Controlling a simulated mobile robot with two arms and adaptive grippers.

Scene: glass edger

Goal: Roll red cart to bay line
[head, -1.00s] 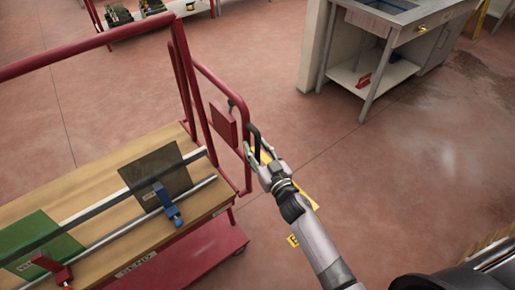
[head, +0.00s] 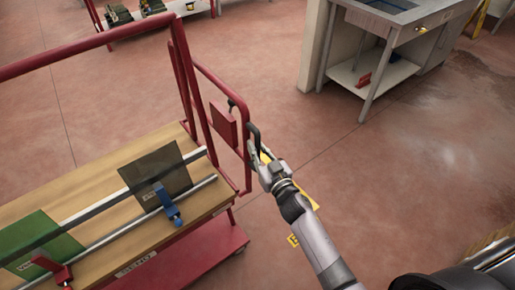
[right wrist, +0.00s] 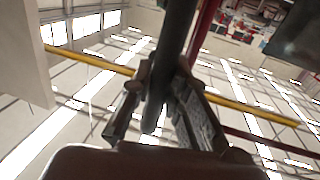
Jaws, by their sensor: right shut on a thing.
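The red cart (head: 190,262) stands at the left of the head view, with a red tubular frame and a wooden deck (head: 100,205). A dark glass pane (head: 158,174) and a green pane (head: 38,245) lie on the deck, under long metal bars. My right gripper (head: 257,158) is at the cart's right end, shut on a black handle (head: 254,137). In the right wrist view the dark handle (right wrist: 176,50) runs down between the fingers. My left gripper is out of view.
A steel sink bench (head: 395,25) with a lower shelf stands at the upper right, beside a dark wet floor patch (head: 490,75). Another red rack (head: 100,25) stands at the far left. The reddish floor between is open.

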